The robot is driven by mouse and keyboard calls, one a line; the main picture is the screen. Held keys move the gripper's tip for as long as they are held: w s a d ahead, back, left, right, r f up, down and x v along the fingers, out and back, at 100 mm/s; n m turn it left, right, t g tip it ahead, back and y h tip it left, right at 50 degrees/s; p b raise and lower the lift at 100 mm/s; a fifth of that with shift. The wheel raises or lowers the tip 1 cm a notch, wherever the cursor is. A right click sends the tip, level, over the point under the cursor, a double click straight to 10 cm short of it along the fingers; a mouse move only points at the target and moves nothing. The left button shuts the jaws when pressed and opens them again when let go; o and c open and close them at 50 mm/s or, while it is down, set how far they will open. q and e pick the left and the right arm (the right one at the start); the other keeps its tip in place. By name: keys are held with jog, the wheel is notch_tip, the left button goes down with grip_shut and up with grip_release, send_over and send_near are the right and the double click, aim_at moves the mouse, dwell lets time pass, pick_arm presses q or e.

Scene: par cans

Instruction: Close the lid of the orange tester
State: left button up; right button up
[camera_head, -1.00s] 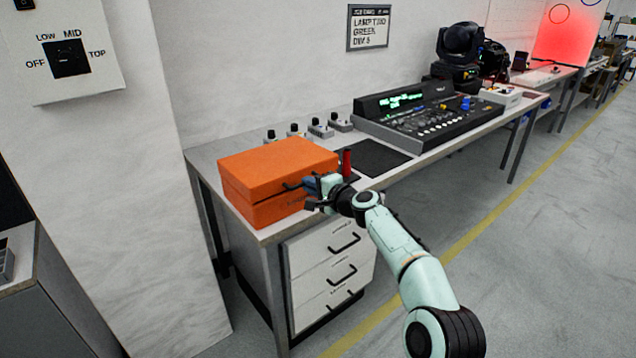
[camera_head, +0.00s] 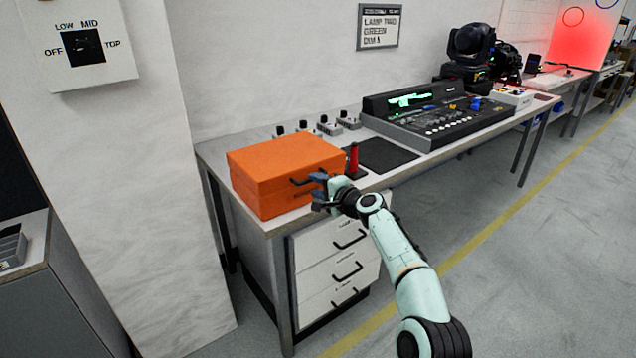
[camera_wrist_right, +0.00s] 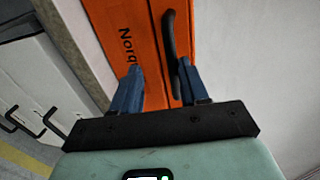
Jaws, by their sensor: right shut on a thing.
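The orange tester (camera_head: 270,162) is a box-shaped case at the near left end of the bench. Its lid lies flat on the base, with a seam on the front face. A dark handle (camera_head: 303,181) sticks out of the front. My right gripper (camera_head: 319,189) is at the tester's front, shut on a handle. In the right wrist view, the blue fingers (camera_wrist_right: 158,88) reach the orange face, and the dark curved handle (camera_wrist_right: 170,38) runs down beside the right finger. The exact grip is partly hidden. My left gripper is out of view.
A red cylinder (camera_head: 353,160) stands close right of the tester, by a black mat (camera_head: 390,155). Several small switch boxes (camera_head: 325,127) stand behind. A console (camera_head: 440,118) is farther right. White drawers (camera_head: 340,262) are under the bench. The floor at right is clear.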

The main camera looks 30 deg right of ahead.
jog(key=shift+o, duration=0.3)
jog(key=shift+d+f, duration=0.1)
jog(key=shift+f, duration=0.8)
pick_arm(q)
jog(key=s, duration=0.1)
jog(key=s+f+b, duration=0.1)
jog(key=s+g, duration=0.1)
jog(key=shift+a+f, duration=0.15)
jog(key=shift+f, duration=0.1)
pick_arm(e)
jog(key=a+r+v, duration=0.1)
jog(key=v, duration=1.2)
jog(key=shift+s+d+r, duration=0.25)
jog(key=shift+d+r, duration=0.05)
jog(key=shift+d, duration=0.1)
